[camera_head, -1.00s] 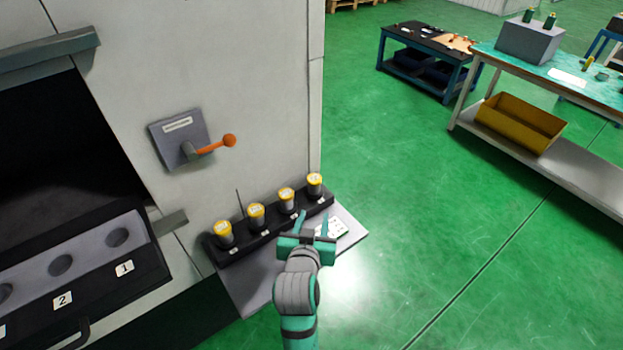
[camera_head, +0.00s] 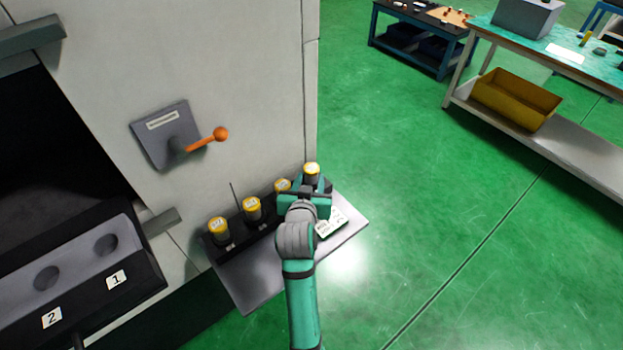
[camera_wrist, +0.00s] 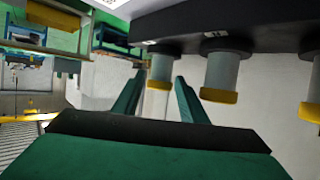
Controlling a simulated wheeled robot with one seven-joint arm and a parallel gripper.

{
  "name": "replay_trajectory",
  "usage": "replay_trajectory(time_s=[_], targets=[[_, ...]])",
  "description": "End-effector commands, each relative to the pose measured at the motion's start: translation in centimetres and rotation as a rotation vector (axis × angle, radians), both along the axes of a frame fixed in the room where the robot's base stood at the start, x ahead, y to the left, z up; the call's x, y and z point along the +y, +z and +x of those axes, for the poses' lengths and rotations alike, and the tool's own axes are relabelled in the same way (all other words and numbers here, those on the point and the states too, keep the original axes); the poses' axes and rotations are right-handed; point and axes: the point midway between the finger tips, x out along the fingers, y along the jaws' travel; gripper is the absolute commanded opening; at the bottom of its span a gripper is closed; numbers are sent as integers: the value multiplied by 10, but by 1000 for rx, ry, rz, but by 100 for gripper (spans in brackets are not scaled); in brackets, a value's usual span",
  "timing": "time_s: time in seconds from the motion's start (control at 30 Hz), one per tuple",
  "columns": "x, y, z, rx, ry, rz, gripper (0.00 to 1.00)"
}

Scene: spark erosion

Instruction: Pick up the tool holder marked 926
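Several yellow-capped tool holders stand upright in a black rack (camera_head: 235,250) on the machine's side shelf. In the head view they are the far-left holder (camera_head: 219,229), the second holder (camera_head: 252,207), the third holder (camera_head: 283,186) and the far-right holder (camera_head: 311,171). Their cap numbers are too small to read, so I cannot tell which is 926. My gripper (camera_head: 315,184) is at the far-right holder. In the wrist view, its open fingers (camera_wrist: 160,78) show either side of one grey holder with a yellow cap (camera_wrist: 158,85). I see no clear contact.
An orange-knobbed lever (camera_head: 220,134) sticks out of the machine wall above the rack. A white card (camera_head: 331,222) lies on the shelf (camera_head: 262,280). A drawer with numbered holes (camera_head: 75,262) is at left. Benches stand far right, with open green floor between.

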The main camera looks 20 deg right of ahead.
Motion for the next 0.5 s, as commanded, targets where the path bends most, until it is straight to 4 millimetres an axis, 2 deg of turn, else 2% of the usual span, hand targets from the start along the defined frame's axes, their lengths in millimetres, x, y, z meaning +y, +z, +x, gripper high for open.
replay_trajectory(time_s=[0.3,0.5], targets=[[-16,-16,35,0,1,0,39],[-18,-18,40,-1,1,-1,39]])
